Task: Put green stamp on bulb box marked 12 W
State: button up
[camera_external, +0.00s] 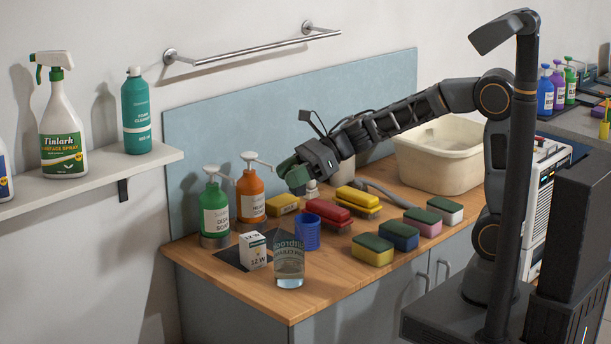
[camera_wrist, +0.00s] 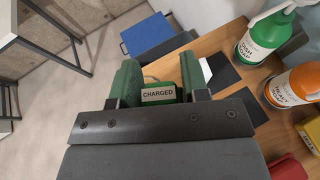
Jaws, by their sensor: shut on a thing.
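My gripper (camera_external: 293,174) is raised above the worktop, behind and above the glass and the bulb box. In the wrist view, its green jaws (camera_wrist: 157,80) are shut on the green stamp (camera_wrist: 158,86), which has a pale label reading "CHARGED". The stamp's lower face is hidden, and I cannot make the stamp out apart from the jaws in the external view. The white bulb box (camera_external: 253,251) marked 12 W stands on a dark mat (camera_external: 229,253) near the worktop's front left. It partly shows beside the right jaw in the wrist view (camera_wrist: 206,70).
A glass (camera_external: 289,266) stands close right of the box, with a blue cup (camera_external: 306,232) behind it. Green (camera_external: 215,212) and orange (camera_external: 250,194) pump bottles stand behind the box.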

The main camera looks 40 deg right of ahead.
jog(key=w+a+f, duration=0.1)
jog(key=w+f, duration=0.1)
jog(key=w+a+f+p, duration=0.1)
jog(key=w+a+f, duration=0.1)
jog(key=w, duration=0.1)
jog(key=w+a+f, duration=0.2)
jog(key=w+f, duration=0.1)
jog(key=shift+w+a+f, duration=0.25)
jog(key=shift+w+f, duration=0.2)
jog(key=shift+f, duration=0.1)
jog(key=shift+w+a+f+p, duration=0.15)
jog(key=shift+f+p, duration=0.15)
jog(key=shift+f, duration=1.45)
jog(key=shift+f, duration=0.15)
jog(key=o, duration=0.9)
